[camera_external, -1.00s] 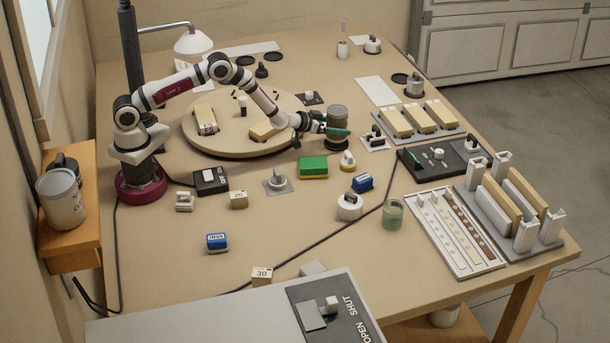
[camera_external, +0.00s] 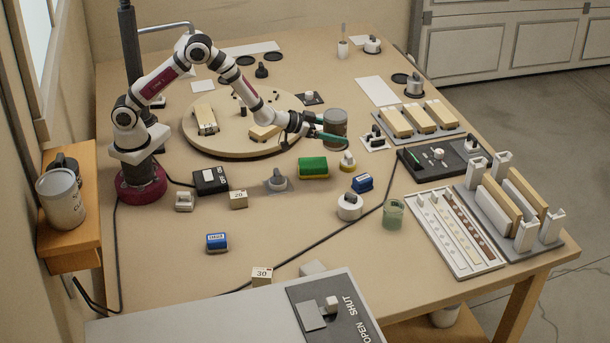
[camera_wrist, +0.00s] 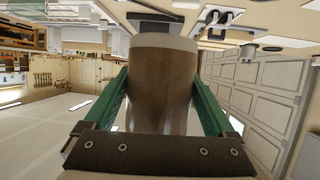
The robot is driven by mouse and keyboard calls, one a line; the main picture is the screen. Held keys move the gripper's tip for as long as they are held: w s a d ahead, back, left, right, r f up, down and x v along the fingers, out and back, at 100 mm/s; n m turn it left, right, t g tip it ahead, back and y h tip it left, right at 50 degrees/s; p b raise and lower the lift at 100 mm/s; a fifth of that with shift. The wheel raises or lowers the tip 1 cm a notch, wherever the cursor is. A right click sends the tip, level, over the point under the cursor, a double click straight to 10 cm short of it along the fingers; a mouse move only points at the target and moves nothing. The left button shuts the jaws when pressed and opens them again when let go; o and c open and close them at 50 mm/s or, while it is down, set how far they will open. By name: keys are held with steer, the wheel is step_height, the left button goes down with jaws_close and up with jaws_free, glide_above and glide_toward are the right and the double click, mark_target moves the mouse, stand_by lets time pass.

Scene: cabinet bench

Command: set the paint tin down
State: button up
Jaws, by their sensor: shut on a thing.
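The paint tin (camera_external: 336,117) is a grey-brown cylinder at the right of the round turntable board. My gripper (camera_external: 332,136) reaches it from the left, with one green finger across its near side. In the wrist view the tin (camera_wrist: 162,80) fills the middle, with a pale rim at the picture's top. The green fingers of my gripper (camera_wrist: 160,95) lie along both of its sides, shut on it. The tin looks upright in the external view. I cannot tell whether its base touches the bench.
The round board (camera_external: 225,147) lies left of the tin. A green-topped block (camera_external: 313,167) and a white knob with a yellow base (camera_external: 347,160) are close in front. A switch plate (camera_external: 375,139) is just right. Bare bench (camera_external: 300,225) lies nearer the camera.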

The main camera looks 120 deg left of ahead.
steer(key=w+d+m+t+h, duration=0.25)
steer(key=d+m+h, duration=0.9)
steer(key=d, duration=1.35)
steer(key=s+d+m+g+h, duration=0.35)
steer(key=s+d, duration=0.35)
steer(key=d, duration=0.3)
steer(key=s+d+m+g+h, duration=0.2)
steer(key=s+d+m+h, duration=0.4)
steer(key=d, duration=0.4)
steer(key=shift+n+y, duration=0.4)
steer(key=shift+n, duration=0.2)
steer(key=w+a+f, duration=0.1)
steer(key=a+f, duration=0.1)
steer(key=a, duration=0.1)
steer(key=w+a+f, duration=0.1)
steer(key=a+f, duration=0.2)
steer(key=w+a+f, duration=0.2)
steer(key=a, duration=0.1)
steer(key=shift+w+a+f, duration=0.1)
steer(key=shift+a+f, duration=0.2)
steer(key=shift+a, duration=0.05)
steer(key=f, duration=0.4)
steer(key=shift+w+a, duration=0.1)
steer(key=shift+a, duration=0.1)
steer(key=shift+f, duration=0.15)
